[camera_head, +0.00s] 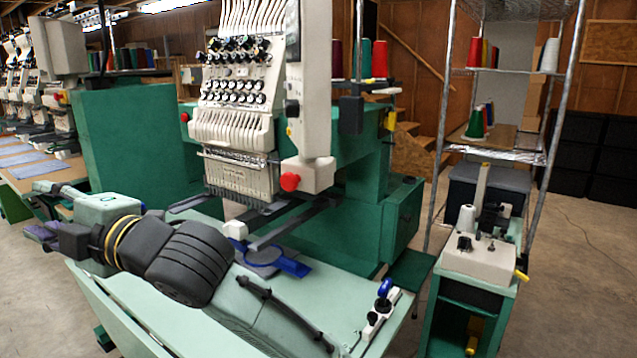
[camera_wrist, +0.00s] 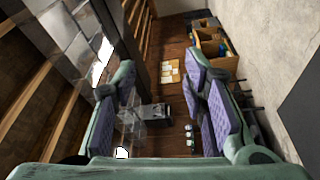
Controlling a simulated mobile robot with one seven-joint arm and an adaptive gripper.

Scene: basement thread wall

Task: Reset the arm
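My gripper (camera_head: 38,212) is at the left of the head view, held out to the left above the pale green table of the embroidery machine. In the wrist view my gripper (camera_wrist: 160,95) shows two green fingers with purple pads, set wide apart. Nothing is between the pads; only the distant room shows through the gap. My arm reaches up from the lower middle of the head view and bends left. It hides part of the table.
The green and white embroidery machine (camera_head: 240,100) stands close behind my arm. A blue hoop piece (camera_head: 275,260) lies on the table (camera_head: 130,300). A small winder machine (camera_head: 480,262) and a wire shelf (camera_head: 495,150) with thread cones stand at right. Concrete floor (camera_head: 590,270) is open at far right.

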